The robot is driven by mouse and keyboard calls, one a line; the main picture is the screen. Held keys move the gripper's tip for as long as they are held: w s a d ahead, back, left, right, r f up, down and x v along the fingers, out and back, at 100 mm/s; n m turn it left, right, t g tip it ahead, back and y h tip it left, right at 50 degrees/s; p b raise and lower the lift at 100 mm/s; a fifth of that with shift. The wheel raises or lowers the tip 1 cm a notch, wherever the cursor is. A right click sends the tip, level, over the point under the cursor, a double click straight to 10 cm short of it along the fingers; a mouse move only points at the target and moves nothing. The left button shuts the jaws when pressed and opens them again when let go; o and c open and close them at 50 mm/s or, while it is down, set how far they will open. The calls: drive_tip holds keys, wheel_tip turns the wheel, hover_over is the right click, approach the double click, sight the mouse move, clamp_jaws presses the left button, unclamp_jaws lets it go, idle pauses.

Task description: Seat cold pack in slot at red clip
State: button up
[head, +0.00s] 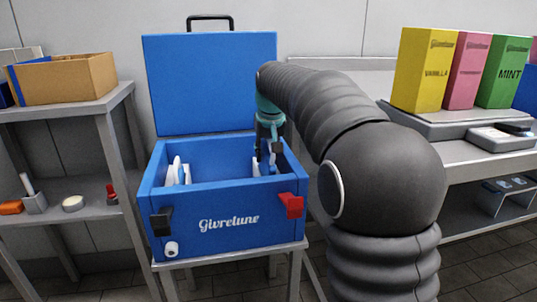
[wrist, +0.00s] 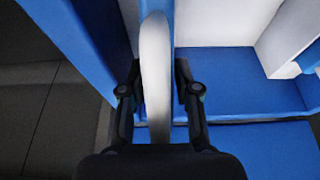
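The blue cooler box (head: 228,222) stands open on a stand. Its red clip (head: 290,205) is at the front right and its black clip (head: 161,222) at the front left. My gripper (head: 268,152) reaches down into the right end of the box, near the red clip side. In the wrist view its fingers (wrist: 158,92) close on both sides of a cold pack (wrist: 155,65), blue with a pale rounded edge, beside the blue wall. White slot pieces (head: 256,168) show by the gripper. The pack's lower end is hidden, so I cannot tell how deep it sits.
The raised lid (head: 210,85) is behind. A left shelf holds a cardboard box (head: 65,78); a right bench holds upright cartons (head: 425,70). The middle of the cooler's interior looks clear.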

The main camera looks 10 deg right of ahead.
drive_tip(key=shift+o, duration=0.9)
drive_tip(key=v, duration=0.3)
drive_tip(key=s+v, duration=0.1)
drive_tip(key=v, duration=0.3)
drive_tip(key=shift+s+a+f, duration=0.1)
drive_tip(key=shift+s+f, duration=0.05)
drive_tip(key=shift+f, duration=0.05)
drive_tip(key=shift+o, duration=0.9)
drive_tip(key=w+p+v, duration=0.1)
drive_tip(key=p+v, duration=0.3)
drive_tip(key=v, duration=0.6)
drive_tip(key=shift+r+t, duration=0.2)
drive_tip(key=shift+t, duration=0.1)
drive_tip(key=b+x, duration=0.1)
drive_tip(key=x, duration=0.6)
drive_tip(key=shift+w+f, duration=0.2)
drive_tip(key=shift+f, duration=0.15)
drive_tip(key=shift+b+x, duration=0.8)
drive_tip(key=shift+x, duration=2.2)
